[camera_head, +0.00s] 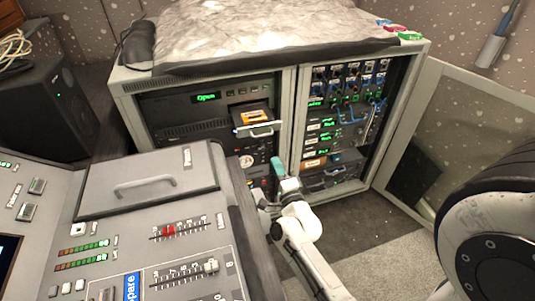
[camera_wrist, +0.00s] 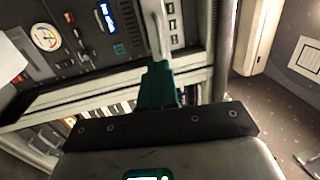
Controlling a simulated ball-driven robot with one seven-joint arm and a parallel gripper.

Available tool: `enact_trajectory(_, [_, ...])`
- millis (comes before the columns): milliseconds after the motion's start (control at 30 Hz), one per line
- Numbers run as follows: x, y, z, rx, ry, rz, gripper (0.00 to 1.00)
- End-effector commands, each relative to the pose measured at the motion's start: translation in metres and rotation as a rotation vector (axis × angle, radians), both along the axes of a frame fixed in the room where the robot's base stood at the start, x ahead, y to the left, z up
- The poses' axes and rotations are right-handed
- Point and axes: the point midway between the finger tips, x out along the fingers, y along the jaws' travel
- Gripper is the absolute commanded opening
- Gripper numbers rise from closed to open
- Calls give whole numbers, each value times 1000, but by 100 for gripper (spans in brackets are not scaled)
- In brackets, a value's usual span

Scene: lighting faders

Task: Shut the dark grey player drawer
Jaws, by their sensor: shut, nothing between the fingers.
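The dark grey player (camera_head: 185,105) sits at the top of the rack's left bay, with a green "Open" display. Its drawer (camera_head: 252,116) stands out from the player front, with an orange-labelled item in it and a pale front bar handle (camera_head: 262,131). My gripper (camera_head: 277,163) is below and slightly right of the drawer, its teal fingers shut and empty. In the wrist view, the shut fingers (camera_wrist: 157,72) point towards a pale handle (camera_wrist: 156,25) on a light strip. I cannot tell whether they touch it.
A mixing console (camera_head: 150,230) with faders and a handled lid fills the lower left. The rack's right door (camera_head: 455,130) stands open. More rack gear (camera_head: 335,130) fills the right bay. A crumpled grey cover (camera_head: 270,30) lies on top. Bare floor (camera_head: 370,240) shows right of my arm.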

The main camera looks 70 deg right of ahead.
Motion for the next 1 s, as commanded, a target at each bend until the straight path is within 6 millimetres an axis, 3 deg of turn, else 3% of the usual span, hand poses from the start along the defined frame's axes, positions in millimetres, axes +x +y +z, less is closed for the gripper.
enact_trajectory(500, [53, -59, 15, -1, 2, 1, 0])
enact_trajectory(1000, [61, -67, 16, -1, 2, 2, 0])
